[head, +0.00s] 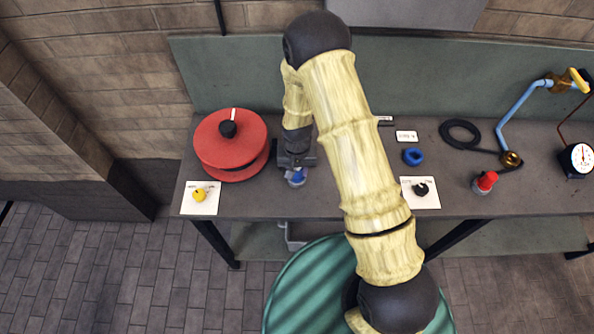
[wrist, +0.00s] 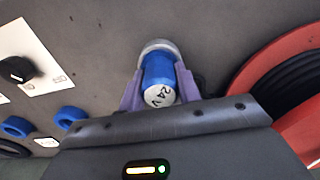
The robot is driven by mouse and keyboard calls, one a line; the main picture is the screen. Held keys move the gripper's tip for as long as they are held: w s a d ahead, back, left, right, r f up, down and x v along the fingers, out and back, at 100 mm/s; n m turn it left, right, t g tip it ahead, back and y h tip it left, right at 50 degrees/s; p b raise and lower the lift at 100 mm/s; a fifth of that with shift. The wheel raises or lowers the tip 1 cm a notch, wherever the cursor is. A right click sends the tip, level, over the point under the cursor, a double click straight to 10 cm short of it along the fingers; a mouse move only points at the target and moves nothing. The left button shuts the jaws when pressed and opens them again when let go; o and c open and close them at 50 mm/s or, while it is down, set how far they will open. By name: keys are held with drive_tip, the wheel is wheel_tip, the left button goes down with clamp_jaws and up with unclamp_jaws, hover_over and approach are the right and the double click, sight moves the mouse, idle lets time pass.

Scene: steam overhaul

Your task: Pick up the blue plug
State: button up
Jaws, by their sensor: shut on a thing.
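The blue plug (wrist: 158,76) is a short blue cylinder with a pale end marked "24 V". In the wrist view it sits between the two purple fingers of my gripper (wrist: 160,88), which are shut on it. A grey round collar or base shows at its far end; I cannot tell whether the plug is clear of it. In the head view, the plug (head: 296,178) shows just below my gripper (head: 296,168), over the bench beside the red reel. My arm hides part of the bench behind it.
The red reel (head: 231,146) stands close to the left of my gripper. A yellow knob (head: 199,195) on a white card is at the front left. A blue ring (head: 413,156), a black knob (head: 421,189) and a red-capped part (head: 485,182) are to the right on the bench (head: 330,203).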

drive_tip(key=shift+r, duration=0.1)
wheel_tip(320, 180, up, 10)
drive_tip(key=b, duration=0.3)
idle(0.6)
drive_tip(key=shift+f+b, duration=1.45)
drive_tip(key=shift+f, duration=0.75)
drive_tip(key=shift+r, duration=0.1)
